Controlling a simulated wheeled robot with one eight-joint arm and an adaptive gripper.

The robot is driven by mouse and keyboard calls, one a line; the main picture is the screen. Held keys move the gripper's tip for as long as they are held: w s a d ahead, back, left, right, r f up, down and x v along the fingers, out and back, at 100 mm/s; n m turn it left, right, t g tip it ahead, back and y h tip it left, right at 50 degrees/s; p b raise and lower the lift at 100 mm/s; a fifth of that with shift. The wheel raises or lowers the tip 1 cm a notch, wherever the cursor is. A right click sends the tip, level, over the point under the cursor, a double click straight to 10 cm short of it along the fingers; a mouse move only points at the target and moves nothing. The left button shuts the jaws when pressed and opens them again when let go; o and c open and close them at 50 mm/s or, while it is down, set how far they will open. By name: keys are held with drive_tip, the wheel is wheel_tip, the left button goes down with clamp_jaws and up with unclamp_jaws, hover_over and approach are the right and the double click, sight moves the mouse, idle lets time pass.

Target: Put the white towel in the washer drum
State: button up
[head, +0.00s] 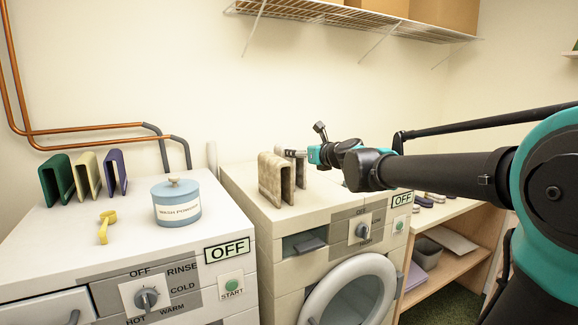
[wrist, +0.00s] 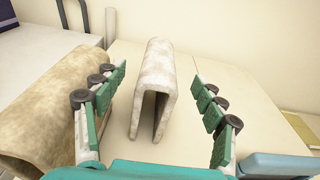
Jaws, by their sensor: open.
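The white towel (wrist: 155,80), pale and faintly mottled, stands folded like an upside-down U on the right machine. In the head view it (head: 300,170) is partly hidden behind a tan towel. My gripper (head: 294,154) is open above the right machine's top. In the wrist view its fingers (wrist: 160,108) are spread on either side of the white towel, with gaps showing. The left machine (head: 130,245) has rinse, cold, warm and hot labels and reads OFF; its lower front is out of view. The right machine (head: 238,200) has a round door (head: 378,272), seemingly closed.
The tan towel (wrist: 45,95) stands close to the left finger; it also shows in the head view (head: 270,180). Green, cream and purple folded cloths (head: 58,180), a wash powder tub (head: 177,204) and a yellow object (head: 104,228) stand on the left machine. Wooden shelves (head: 455,265) are at right.

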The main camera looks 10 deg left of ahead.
sight(289, 147)
drive_tip(key=shift+x, duration=4.15)
drive_tip(key=shift+r, duration=0.15)
clamp_jaws()
